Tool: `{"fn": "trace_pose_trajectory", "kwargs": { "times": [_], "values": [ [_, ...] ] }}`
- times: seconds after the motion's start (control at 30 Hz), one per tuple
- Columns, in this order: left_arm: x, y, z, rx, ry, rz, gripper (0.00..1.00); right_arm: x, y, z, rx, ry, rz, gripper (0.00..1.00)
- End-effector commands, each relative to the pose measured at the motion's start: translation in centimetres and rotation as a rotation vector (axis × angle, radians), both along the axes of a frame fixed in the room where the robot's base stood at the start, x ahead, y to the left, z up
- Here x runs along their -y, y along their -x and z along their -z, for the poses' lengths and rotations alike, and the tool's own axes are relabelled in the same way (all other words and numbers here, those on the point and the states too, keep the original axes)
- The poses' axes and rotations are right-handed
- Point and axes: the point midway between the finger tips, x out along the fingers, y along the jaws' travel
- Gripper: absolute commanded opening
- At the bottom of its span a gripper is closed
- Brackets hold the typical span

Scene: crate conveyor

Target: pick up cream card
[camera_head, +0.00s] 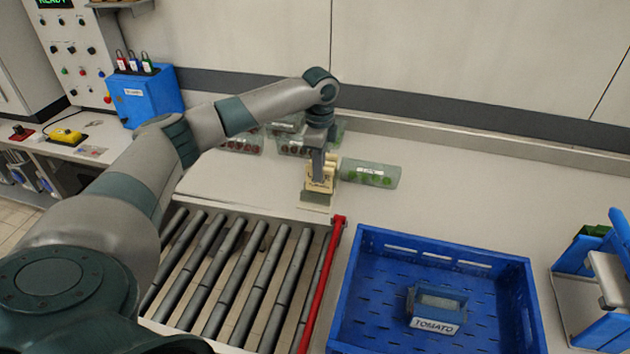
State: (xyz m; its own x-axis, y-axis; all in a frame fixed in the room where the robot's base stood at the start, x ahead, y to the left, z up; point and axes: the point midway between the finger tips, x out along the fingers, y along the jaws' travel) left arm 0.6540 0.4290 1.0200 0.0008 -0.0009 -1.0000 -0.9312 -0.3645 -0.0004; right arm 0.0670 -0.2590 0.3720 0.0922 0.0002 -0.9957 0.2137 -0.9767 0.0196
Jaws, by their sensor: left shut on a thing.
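The cream card (317,199) shows at the back of the worktable, just behind the red bar at the conveyor's end. My left gripper (319,176) points down over it and is shut on it. The jaws and the cream parts around them overlap, so the exact grip is partly hidden. I cannot tell whether the card's lower edge touches the table. My right gripper is not in view.
A green clear pack (370,173) lies just right of my left gripper. Red packs (241,145) lie behind my arm. A roller conveyor (240,270) with a red end bar (323,285) is in front.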

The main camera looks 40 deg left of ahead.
Motion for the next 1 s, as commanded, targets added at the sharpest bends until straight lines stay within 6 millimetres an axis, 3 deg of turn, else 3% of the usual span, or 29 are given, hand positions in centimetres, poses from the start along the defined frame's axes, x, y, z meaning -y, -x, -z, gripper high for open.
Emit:
{"fn": "trace_pose_trajectory", "kwargs": {
  "times": [0.2,0.5,0.7,1.0],
  "values": [
    [4.6,-0.3,-2.3,0.004,0.002,0.007,0.0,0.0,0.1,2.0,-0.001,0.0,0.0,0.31],
    [9.2,-0.5,-5.2,0.002,0.001,0.005,0.0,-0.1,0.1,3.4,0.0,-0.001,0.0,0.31],
    [10.3,-0.6,-6.0,0.0,0.001,0.003,0.0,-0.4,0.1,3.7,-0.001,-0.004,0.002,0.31],
    [10.4,-0.5,-6.2,0.0,0.0,0.002,0.0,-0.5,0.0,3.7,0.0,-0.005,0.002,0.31]
  ]
}}
